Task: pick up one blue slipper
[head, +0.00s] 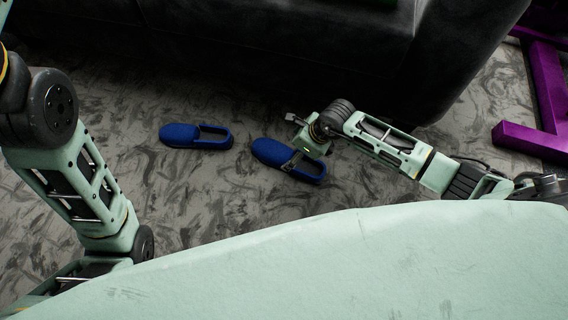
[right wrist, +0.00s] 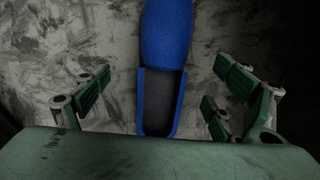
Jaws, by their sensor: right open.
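Two blue slippers with dark insides lie on the grey floor in the head view. The left slipper (head: 181,134) lies apart from my gripper. The right slipper (head: 270,151) lies beside my right gripper (head: 291,140), and one finger overlaps its open heel end in the picture. In the right wrist view, one blue slipper (right wrist: 166,38) lies with its open heel between the spread fingers of my right gripper (right wrist: 160,88). The fingers are open and hold nothing; I cannot tell their exact height above the slipper. My left arm shows at the left, but its gripper is out of sight.
A dark sofa (head: 280,40) stands along the back, and its right end is close to my right arm. A purple metal frame (head: 535,139) stands on the floor at the right. The floor (head: 195,190) around the left slipper is clear.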

